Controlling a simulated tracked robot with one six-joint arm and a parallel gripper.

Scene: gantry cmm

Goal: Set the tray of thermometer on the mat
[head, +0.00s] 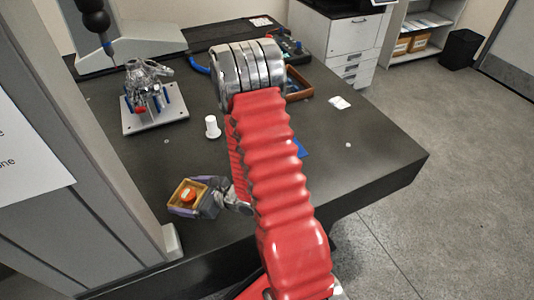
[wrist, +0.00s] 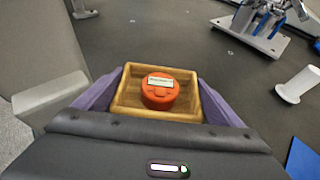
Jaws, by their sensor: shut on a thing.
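The small wooden tray (head: 175,195) is held by my gripper (head: 190,198) over the left front part of the dark table. An orange-red round thermometer (head: 187,195) with a pale display sits inside it. In the wrist view the purple fingers (wrist: 158,97) press on both sides of the tray (wrist: 160,115), which looks about level, with the thermometer (wrist: 159,92) in the middle. A blue mat (wrist: 304,160) shows at the lower right of the wrist view. In the head view only a blue edge (head: 301,149) of it shows right of my red arm, which hides the rest.
A white spool-like piece (head: 212,128) stands near the middle of the table. A metal part on a fixture plate (head: 155,120) is behind it, under the probe. A grey gantry column (head: 95,150) rises close on the left. A brown tray (head: 299,83) lies at the back.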

